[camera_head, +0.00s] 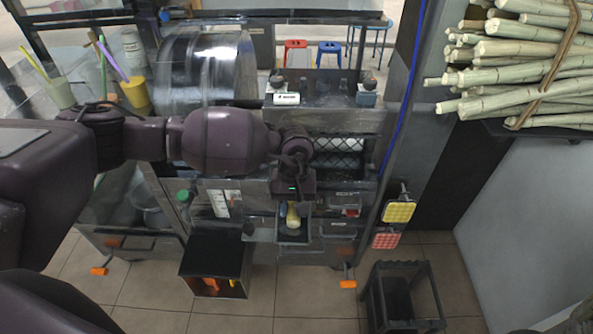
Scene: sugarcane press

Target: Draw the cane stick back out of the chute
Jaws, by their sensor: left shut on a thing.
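My left arm reaches in from the left across the front of the press. My left gripper (291,207) points down at the press front and is shut on the cane stick (293,217). Only a short pale yellow end of the stick shows below the gripper. It is over a small dark open-topped box, which looks like the chute (293,237), at the middle of the press front. The rest of the stick is hidden by the gripper and wrist, and how deep it sits in the chute cannot be told. My right gripper is not in view.
A bundle of cane (525,65) lies on a shelf at the upper right. A black bin (215,262) with orange things inside stands left of the chute. Yellow (399,211) and red (386,240) pads hang on the press's right side.

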